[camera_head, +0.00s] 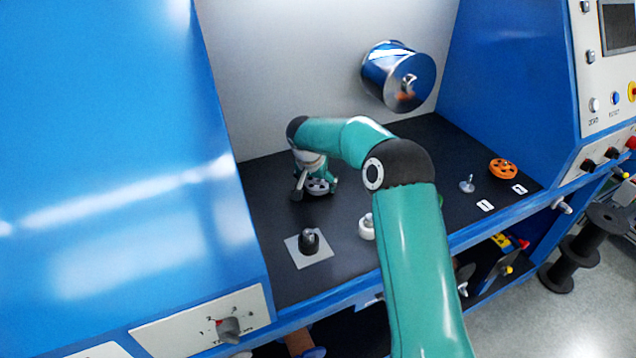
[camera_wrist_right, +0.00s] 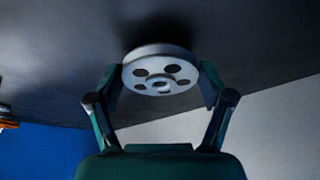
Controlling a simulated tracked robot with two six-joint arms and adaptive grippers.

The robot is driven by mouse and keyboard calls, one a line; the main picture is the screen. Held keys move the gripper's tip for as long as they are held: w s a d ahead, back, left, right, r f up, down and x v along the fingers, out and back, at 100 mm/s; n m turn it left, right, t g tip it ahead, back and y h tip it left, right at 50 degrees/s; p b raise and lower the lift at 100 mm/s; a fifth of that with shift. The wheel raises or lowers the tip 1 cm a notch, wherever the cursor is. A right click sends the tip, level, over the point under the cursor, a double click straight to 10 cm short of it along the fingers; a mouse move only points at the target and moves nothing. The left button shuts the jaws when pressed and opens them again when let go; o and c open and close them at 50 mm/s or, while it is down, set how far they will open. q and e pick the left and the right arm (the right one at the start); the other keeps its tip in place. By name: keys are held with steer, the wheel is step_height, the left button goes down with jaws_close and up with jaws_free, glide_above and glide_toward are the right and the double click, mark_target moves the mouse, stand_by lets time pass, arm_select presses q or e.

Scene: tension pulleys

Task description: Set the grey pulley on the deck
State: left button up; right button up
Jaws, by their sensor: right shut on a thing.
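The grey pulley (camera_head: 319,187) is a light grey disc with several round holes and a centre bore. My right gripper (camera_head: 316,184) is shut on it, over the back left of the black deck (camera_head: 262,196). In the right wrist view the pulley (camera_wrist_right: 160,57) sits between the two fingers of the gripper (camera_wrist_right: 161,84), one at each side of its rim. The pulley looks close to the dark deck surface; I cannot tell whether it touches. My left gripper is not in view.
A black post (camera_head: 309,240) stands on a grey square plate at the front left. A white roller (camera_head: 366,229) is partly behind my right arm. An orange pulley (camera_head: 503,168) and a metal spindle (camera_head: 467,184) are at the right.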

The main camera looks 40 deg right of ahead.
steer(key=shift+w+f, duration=0.3)
steer(key=shift+f, duration=0.3)
steer(key=shift+s+r, duration=0.1)
steer(key=shift+s, duration=0.05)
steer(key=o, duration=1.2)
